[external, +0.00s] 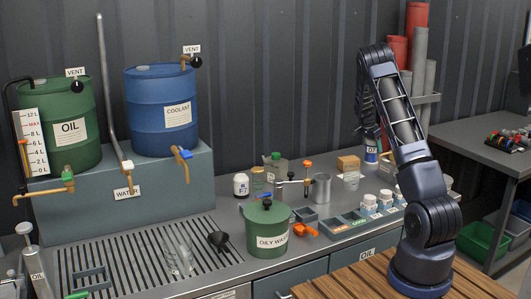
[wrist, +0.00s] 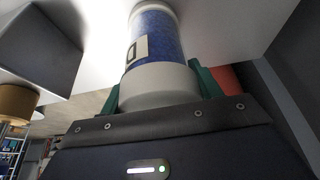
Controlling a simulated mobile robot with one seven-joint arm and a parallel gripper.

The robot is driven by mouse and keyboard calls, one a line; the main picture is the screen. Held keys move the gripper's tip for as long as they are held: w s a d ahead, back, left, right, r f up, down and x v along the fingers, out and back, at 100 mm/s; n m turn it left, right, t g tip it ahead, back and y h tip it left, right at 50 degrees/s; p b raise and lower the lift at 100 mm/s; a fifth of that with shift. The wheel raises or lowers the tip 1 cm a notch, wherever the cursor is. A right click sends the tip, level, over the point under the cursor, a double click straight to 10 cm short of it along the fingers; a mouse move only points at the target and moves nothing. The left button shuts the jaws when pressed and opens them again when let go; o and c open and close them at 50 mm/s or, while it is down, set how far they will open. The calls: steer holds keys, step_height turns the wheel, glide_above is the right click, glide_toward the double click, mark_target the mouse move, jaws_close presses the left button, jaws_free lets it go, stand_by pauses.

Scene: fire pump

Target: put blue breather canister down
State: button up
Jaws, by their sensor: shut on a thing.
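The blue breather canister, with white ends and a label on its blue middle, shows large in the wrist view (wrist: 158,38). My gripper (wrist: 158,85) is shut on it, with a green finger on each side of its near white end. In the external view the canister (external: 371,150) is at the back of the bench, partly behind my arm. My gripper is mostly hidden behind my forearm there. I cannot tell whether the canister touches the bench.
A wooden-topped box (external: 348,167) and a grey metal cup (external: 320,188) stand left of the canister. Several small white jars (external: 370,203) stand in front of it. A green oily-waste pot (external: 268,228) is nearer the front. Red and grey tubes (external: 418,60) stand behind my arm.

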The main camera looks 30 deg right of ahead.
steer(key=o, duration=1.2)
steer(key=v, duration=1.2)
steer(key=s+a+r+n+t+y, duration=0.15)
steer(key=s+a+r+n, duration=0.25)
steer(key=s+a+r, duration=0.6)
steer(key=s+a+r+n+t+y, duration=0.15)
steer(key=s+a+r+n, duration=0.25)
steer(key=s+a+r, duration=0.55)
steer(key=s+a+f+n, duration=0.1)
steer(key=s+a+n, duration=0.2)
steer(key=s+a, duration=0.3)
steer(key=s+a+f+n+t+y, duration=0.1)
steer(key=s+a+n, duration=0.2)
steer(key=s, duration=0.9)
steer(key=s+a+f+n, duration=0.1)
steer(key=s+a+n, duration=0.3)
steer(key=s+a, duration=0.5)
steer(key=shift+s+a+f+t, duration=0.3)
steer(key=shift+s+a+f, duration=0.1)
steer(key=shift+s, duration=0.15)
